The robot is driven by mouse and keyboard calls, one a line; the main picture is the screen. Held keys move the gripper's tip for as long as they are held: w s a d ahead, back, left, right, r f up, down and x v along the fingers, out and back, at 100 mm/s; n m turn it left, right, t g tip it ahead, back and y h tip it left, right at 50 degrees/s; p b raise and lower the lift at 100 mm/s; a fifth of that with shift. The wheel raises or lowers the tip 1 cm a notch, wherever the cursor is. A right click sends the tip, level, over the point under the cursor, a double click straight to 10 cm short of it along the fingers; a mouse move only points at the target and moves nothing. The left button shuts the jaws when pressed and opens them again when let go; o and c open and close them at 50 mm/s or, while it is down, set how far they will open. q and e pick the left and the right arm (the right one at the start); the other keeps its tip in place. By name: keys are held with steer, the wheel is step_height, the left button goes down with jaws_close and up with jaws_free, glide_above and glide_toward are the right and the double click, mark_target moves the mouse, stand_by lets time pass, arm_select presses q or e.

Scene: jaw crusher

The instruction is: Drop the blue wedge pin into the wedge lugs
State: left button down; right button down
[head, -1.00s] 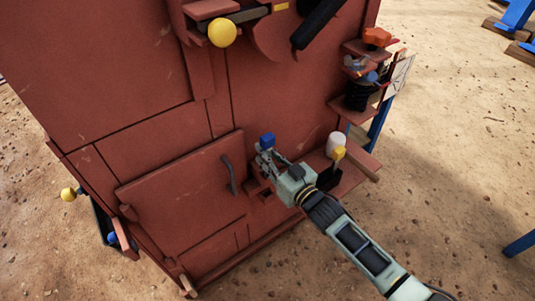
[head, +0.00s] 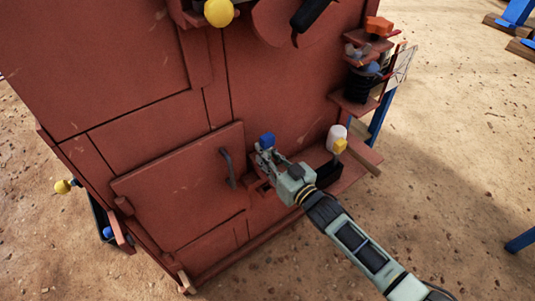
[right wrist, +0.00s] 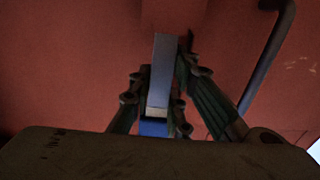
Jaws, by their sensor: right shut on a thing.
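The blue wedge pin (head: 267,139) has a blue block-shaped head and stands at the red crusher wall, right of the door handle. My right gripper (head: 266,154) is shut on it just below the head. In the right wrist view the pin's blue-grey body (right wrist: 163,75) sits between the two fingers (right wrist: 155,105), with a brighter blue part below. The wedge lugs (head: 262,186) seem to be the red brackets on the wall just under the gripper. The gripper partly hides them, and I cannot tell whether the pin's lower end is inside them. My left gripper is not in view.
A red door with a dark handle (head: 228,168) is left of the gripper. A red shelf (head: 346,180) on the right carries a white cylinder (head: 336,137) and a yellow-topped part (head: 340,146). An orange knob (head: 378,26) and a black spring-like part stand above it. Sandy ground lies around.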

steer(key=shift+f, duration=0.2)
steer(key=shift+a+f+b, duration=0.1)
steer(key=shift+f+b, duration=0.25)
steer(key=shift+b, duration=0.15)
